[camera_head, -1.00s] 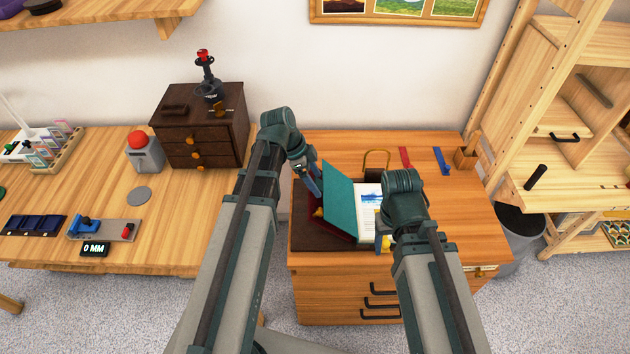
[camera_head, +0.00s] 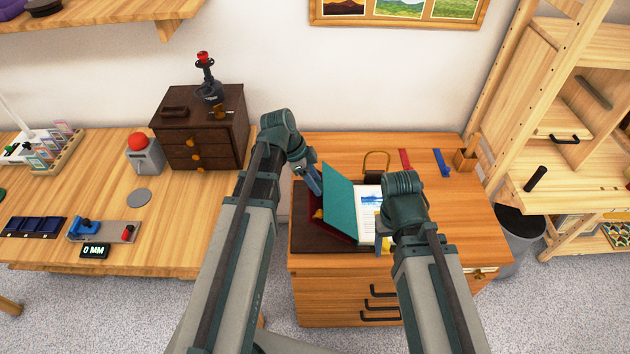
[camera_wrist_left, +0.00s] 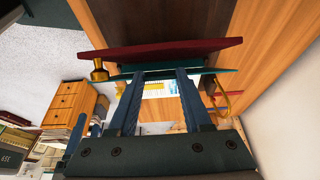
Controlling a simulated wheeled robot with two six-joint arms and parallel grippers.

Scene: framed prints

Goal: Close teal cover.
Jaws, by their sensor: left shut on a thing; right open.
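The teal cover (camera_head: 337,200) stands tilted open on the right-hand cabinet, with a maroon cover (camera_head: 333,227) at its left and a white page with a blue picture (camera_head: 369,207) at its right. In the left wrist view the teal cover (camera_wrist_left: 222,70) shows nearly edge-on at the fingertips, beside the maroon cover (camera_wrist_left: 170,54). My left gripper (camera_head: 315,188) is at the upper left edge of the teal cover and is shut on it. My right gripper (camera_head: 381,238) is open at the right side of the page, partly hidden by my right arm.
A dark brown mat (camera_head: 308,240) lies under the covers. A brass-coloured loop (camera_head: 377,160), a red strip (camera_head: 405,159) and a blue strip (camera_head: 441,161) are behind. The cabinet top (camera_head: 470,215) is clear at right. A brown drawer box (camera_head: 202,125) stands on the left table.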

